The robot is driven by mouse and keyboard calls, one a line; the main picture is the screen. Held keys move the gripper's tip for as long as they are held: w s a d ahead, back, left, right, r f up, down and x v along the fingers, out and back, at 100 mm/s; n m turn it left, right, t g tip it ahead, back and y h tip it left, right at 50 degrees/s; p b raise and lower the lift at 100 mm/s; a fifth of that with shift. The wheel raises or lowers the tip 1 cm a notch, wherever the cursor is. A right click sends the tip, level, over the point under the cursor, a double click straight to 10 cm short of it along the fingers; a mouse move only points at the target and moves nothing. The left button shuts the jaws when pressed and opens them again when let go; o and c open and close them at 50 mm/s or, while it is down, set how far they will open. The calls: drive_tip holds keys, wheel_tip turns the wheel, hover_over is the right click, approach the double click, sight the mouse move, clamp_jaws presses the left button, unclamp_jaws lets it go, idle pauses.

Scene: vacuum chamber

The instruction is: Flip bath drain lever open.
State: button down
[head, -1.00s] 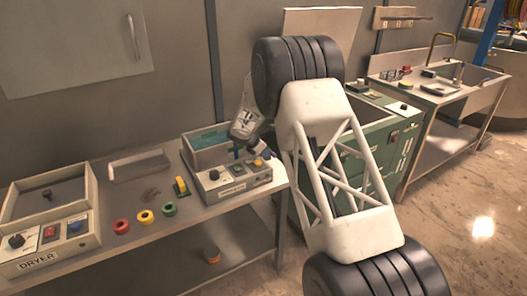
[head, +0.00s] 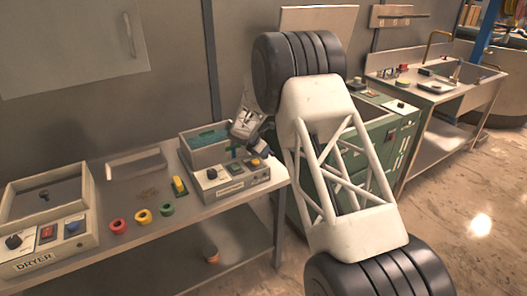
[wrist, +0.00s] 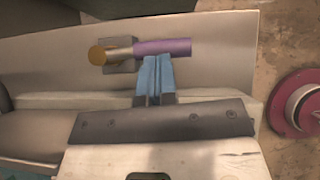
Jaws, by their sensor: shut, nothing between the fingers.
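The drain lever has a purple handle (wrist: 165,47), a grey shank and a brass round end (wrist: 101,55) on a small grey block. It lies sideways in the wrist view, against the pale side of the bath. My gripper (wrist: 154,62) has its blue fingers together and empty, with the tips just below the purple handle; whether they touch it I cannot tell. In the head view, the grey bath (head: 205,152) with teal contents stands at the right end of the bench, with my gripper (head: 246,152) at its right side. The lever is not discernible there.
The bath's control panel (head: 233,182) faces front. Red (head: 118,226), yellow (head: 143,216) and green (head: 167,209) rings lie on the bench, left of it. A dryer (head: 45,235) is at far left. A crimson round thing (wrist: 298,105) shows right in the wrist view.

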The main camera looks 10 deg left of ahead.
drive_tip(key=shift+d, duration=0.15)
drive_tip(key=shift+w+d+n+t+y, duration=0.25)
drive_tip(key=shift+d+n+y, duration=0.15)
drive_tip(key=shift+n, duration=0.3)
drive_tip(key=shift+w+d+n+t+y, duration=0.15)
drive_tip(key=shift+d+n+t+y, duration=0.2)
drive_tip(key=shift+n, duration=0.35)
drive_tip(key=n+y, duration=0.1)
drive_tip(key=w+d+n, duration=0.1)
drive_tip(key=shift+w+n+y, duration=0.1)
drive_tip(key=shift+n+y, duration=0.2)
drive_tip(key=shift+y, duration=0.05)
drive_tip(key=shift+w+d+f+n+t+y, duration=0.1)
drive_tip(key=shift+w+d+n+y, duration=0.1)
drive_tip(key=shift+w+n+y, duration=0.4)
drive_tip(key=shift+w+d+r+n+t+y, duration=0.15)
drive_tip(key=shift+n+y, duration=0.25)
drive_tip(key=shift+n, duration=0.45)
drive_tip(key=shift+w+d+f+n+t+y, duration=0.2)
drive_tip(key=shift+w+n+y, duration=0.25)
drive_tip(key=shift+n, duration=0.3)
drive_tip(key=shift+w, duration=0.15)
drive_tip(key=shift+w+d, duration=0.2)
drive_tip(key=shift+w, duration=0.5)
drive_tip(key=shift+w+a, duration=0.15)
drive_tip(key=shift+w, duration=0.55)
drive_tip(key=shift+w+a, duration=0.1)
drive_tip(key=shift+w, duration=0.6)
